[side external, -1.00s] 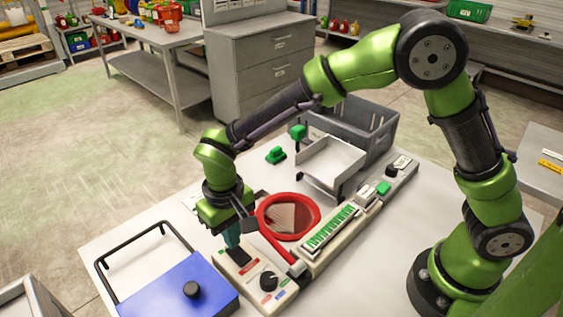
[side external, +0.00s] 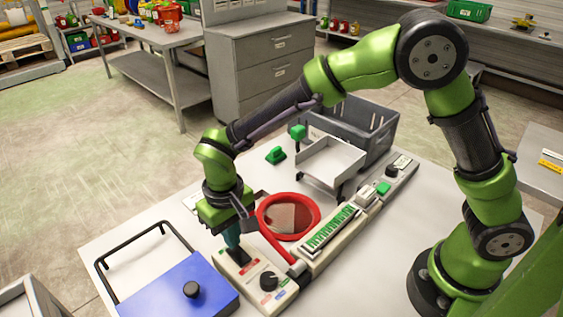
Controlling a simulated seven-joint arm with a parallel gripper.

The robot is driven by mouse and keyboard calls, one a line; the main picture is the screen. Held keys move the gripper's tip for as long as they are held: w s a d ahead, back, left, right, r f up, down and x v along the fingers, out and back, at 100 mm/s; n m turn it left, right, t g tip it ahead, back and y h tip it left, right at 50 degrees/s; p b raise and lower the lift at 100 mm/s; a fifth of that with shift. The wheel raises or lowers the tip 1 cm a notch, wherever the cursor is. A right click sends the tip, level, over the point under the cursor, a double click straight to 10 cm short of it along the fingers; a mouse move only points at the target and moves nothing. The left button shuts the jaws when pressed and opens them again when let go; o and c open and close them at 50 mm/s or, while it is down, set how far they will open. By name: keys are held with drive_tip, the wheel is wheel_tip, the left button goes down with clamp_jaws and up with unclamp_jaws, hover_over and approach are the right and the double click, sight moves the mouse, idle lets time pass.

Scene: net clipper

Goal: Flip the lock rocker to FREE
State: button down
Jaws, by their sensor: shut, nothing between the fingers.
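The lock rocker (side external: 238,257) is a dark switch at the far left end of a beige control panel (side external: 262,291). Small red and green label patches lie beside it; their words are too small to read. My gripper (side external: 233,246) points down with its teal fingers shut and empty. The fingertips are at the rocker's upper part and appear to touch it. They partly cover the rocker, and I cannot tell which way it is tipped.
A black knob (side external: 269,281) sits on the same panel. A red hoop with netting (side external: 264,218) lies just behind. A blue box (side external: 178,292) with a black handle stands at left. A long beige unit (side external: 350,225), a white tray (side external: 331,160) and a grey crate (side external: 385,128) are to the right.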

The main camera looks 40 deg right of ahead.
drive_tip(key=shift+f, duration=0.95)
idle(0.6)
drive_tip(key=shift+r, duration=3.55)
drive_tip(key=shift+s+f, duration=0.2)
drive_tip(key=shift+f, duration=0.15)
drive_tip(key=s+d+r+m+t, duration=0.1)
drive_tip(key=s+d+r+t, duration=0.1)
drive_tip(key=s+d+r, duration=0.2)
drive_tip(key=s+d+r+m+t+y, duration=0.1)
drive_tip(key=s+d+r, duration=0.3)
drive_tip(key=d, duration=0.6)
drive_tip(key=s+d+r+m+t+y, duration=0.1)
drive_tip(key=s+d+r+m+t, duration=0.1)
drive_tip(key=s+d+r+t, duration=0.2)
drive_tip(key=d+r, duration=0.1)
drive_tip(key=d, duration=0.2)
drive_tip(key=shift+s+d+r, duration=0.15)
drive_tip(key=shift+s+r, duration=0.15)
drive_tip(key=shift+s, duration=0.1)
